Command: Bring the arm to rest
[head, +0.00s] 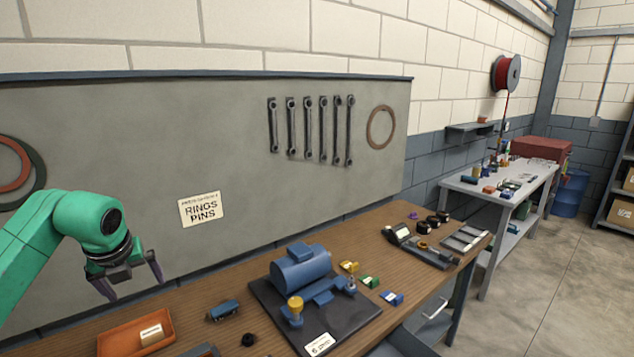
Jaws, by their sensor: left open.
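My left arm, green, comes in from the left in the head view. Its dark left gripper (132,290) hangs with the fingers apart and nothing between them. It is in the air above the left part of the wooden workbench (215,275), over or near an orange tray (112,344). My right gripper does not show.
A blue part (223,310) lies left. A grey panel (240,130) stands behind, with hanging wrenches (308,127).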

